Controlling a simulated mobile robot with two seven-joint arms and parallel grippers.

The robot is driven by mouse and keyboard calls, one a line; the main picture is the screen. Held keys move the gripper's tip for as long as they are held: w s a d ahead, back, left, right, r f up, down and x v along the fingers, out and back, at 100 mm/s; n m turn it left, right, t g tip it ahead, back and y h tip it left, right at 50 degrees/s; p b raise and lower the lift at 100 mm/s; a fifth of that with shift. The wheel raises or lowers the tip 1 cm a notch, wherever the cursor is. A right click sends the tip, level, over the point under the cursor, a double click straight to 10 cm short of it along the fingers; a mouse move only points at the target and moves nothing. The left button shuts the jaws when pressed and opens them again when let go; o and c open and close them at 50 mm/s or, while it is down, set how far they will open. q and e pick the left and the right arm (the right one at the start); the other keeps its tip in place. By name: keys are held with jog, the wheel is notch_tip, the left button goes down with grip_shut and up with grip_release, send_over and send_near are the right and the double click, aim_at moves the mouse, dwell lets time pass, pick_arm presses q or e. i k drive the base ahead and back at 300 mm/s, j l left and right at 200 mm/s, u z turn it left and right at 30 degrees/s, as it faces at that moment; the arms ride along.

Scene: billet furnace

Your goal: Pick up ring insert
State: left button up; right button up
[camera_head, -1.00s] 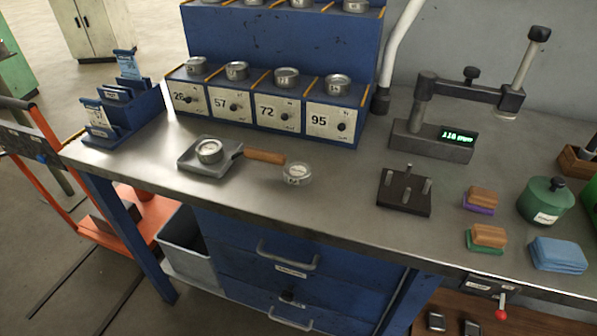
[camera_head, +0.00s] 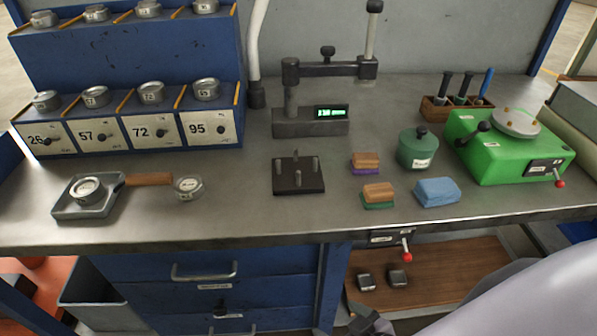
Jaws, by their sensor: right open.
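Several round metal pieces that look like ring inserts are in view; I cannot tell which one the task means. One round piece (camera_head: 87,188) sits in a square grey pan (camera_head: 108,205) with a wooden handle, at the left of the bench. Another round piece (camera_head: 188,187) lies on the bench by the handle's end. More sit on the blue rack, one of them above the 95 drawer (camera_head: 206,89). My right gripper (camera_head: 366,321) shows only in part, dark, at the bottom edge, below the bench front and away from these pieces. My left gripper is out of view.
A black peg block (camera_head: 298,184), brushes, a blue cloth stack (camera_head: 437,191), a green pot (camera_head: 418,150) and a green machine (camera_head: 508,145) stand on the bench. A gauge stand (camera_head: 310,122) is behind. Bare bench lies along the front edge.

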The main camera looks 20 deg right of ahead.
aim_at(189, 188)
jog(key=z, duration=1.45)
jog(key=k+j+z, duration=0.25)
jog(key=k+j, duration=0.2)
jog(key=j, duration=0.5)
jog(key=i, duration=0.15)
